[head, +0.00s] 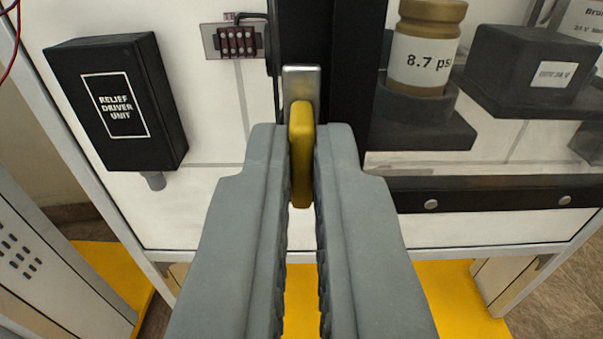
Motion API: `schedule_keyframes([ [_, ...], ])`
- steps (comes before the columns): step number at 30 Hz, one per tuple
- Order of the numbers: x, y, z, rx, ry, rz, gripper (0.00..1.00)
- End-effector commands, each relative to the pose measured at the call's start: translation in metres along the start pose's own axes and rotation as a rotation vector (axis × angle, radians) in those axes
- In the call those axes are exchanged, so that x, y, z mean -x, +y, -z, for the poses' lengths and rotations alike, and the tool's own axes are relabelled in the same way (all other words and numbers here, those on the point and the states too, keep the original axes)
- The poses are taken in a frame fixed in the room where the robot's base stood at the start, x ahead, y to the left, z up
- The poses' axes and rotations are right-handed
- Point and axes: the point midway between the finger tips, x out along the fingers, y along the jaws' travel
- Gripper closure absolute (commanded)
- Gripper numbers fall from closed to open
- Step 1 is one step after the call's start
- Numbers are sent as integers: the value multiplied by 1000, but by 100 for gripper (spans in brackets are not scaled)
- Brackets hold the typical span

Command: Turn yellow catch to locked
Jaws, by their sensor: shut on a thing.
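The yellow catch (301,150) is a small upright lever in the upper middle of the head view. It sits at the front of a silver metal plate (301,82) on a black vertical post. My gripper (301,165) has its two grey fingers on either side of the catch and is shut on it. The long side of the catch looks upright in the picture. The fingers hide part of the catch's sides, and no locked or unlocked marking shows.
A small terminal block (234,40) is above. A brass cylinder labelled 8.7 psi (425,45) and a black box (530,68) stand at right. A black rail (500,196) runs below them.

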Motion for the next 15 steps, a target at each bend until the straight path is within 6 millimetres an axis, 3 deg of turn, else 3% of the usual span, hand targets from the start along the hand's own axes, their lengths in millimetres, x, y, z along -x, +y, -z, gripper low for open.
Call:
schedule_keyframes([
  [15, 0, 2, 0, -321, 0, 0, 100],
])
